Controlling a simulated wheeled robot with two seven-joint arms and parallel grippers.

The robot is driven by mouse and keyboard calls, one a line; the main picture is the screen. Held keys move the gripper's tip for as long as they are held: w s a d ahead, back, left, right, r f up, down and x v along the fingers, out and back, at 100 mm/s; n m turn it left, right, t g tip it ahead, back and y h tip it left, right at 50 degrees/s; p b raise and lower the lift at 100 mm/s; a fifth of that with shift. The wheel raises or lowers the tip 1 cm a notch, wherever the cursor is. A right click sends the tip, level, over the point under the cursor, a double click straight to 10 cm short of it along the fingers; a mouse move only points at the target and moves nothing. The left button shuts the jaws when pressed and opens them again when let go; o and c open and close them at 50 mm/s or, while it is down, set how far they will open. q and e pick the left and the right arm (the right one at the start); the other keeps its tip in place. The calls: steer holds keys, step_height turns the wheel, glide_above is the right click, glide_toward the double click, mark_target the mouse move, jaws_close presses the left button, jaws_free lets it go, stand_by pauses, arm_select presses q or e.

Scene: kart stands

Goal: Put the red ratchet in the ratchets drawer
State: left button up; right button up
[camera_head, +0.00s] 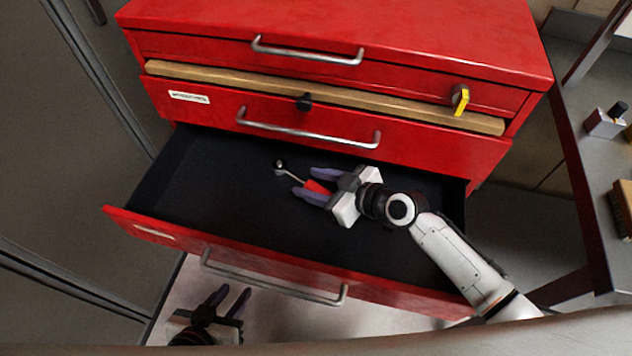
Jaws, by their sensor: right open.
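The red ratchet has a dark metal head (280,164) and a red handle (317,187). It is over the black floor of the open drawer, and I cannot tell whether it touches the floor. My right gripper (304,183) reaches into the drawer from the right. Its purple fingers are open on either side of the red handle, whose rear end is hidden by the gripper. The open drawer (148,229) has a red front with a small label too small to read. My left gripper (229,298) is open and empty below the drawer front, at the bottom left.
A grey bench (600,160) stands at the right. The drawer's left half is clear.

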steer(key=shift+r, duration=0.25)
steer(key=p+v, duration=0.1)
steer(key=v, duration=1.1)
steer(key=shift+f, duration=0.15)
